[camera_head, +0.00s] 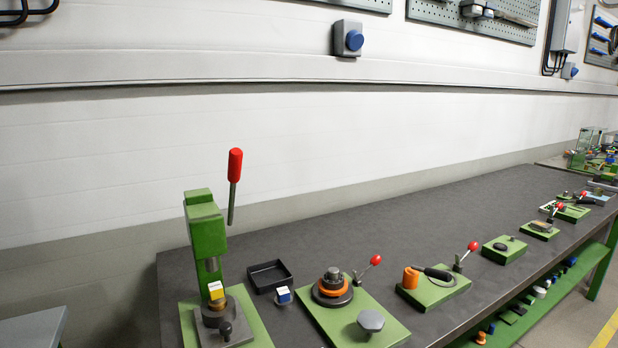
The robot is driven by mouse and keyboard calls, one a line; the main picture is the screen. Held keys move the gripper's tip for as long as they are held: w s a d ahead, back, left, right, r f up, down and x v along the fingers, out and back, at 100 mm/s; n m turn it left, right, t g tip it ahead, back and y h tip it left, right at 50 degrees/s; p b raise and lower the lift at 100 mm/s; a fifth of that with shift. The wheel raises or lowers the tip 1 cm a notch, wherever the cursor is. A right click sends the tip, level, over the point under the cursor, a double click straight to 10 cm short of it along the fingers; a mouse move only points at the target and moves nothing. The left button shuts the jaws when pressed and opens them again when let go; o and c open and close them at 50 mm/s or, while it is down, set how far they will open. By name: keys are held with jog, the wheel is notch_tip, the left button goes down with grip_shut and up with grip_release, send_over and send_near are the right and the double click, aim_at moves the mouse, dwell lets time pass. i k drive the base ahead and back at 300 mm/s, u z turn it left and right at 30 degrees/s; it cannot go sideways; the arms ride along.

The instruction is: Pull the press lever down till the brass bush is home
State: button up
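The green press (205,230) stands on a green base plate at the left end of the bench. Its lever (235,165), a steel rod with a red grip, points up and leans slightly right. The press ram (211,266) hangs below the green head. Under it, a small yellow and white piece (216,290) shows at the dark round seat (214,313). I cannot tell whether the yellow part is the brass bush or how deep it sits. My gripper is not in view.
A black tray (270,276) and a blue and white block (283,295) are right of the press. Further right along the dark bench (420,235) are a clamp fixture (333,290) with a red-knobbed lever, an orange cylinder (410,278) and more fixtures. Open bench lies behind them.

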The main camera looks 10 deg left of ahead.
aim_at(234, 157)
jog(key=z, duration=1.4)
jog(key=k, duration=2.9)
jog(key=u, duration=1.35)
jog(key=i, duration=1)
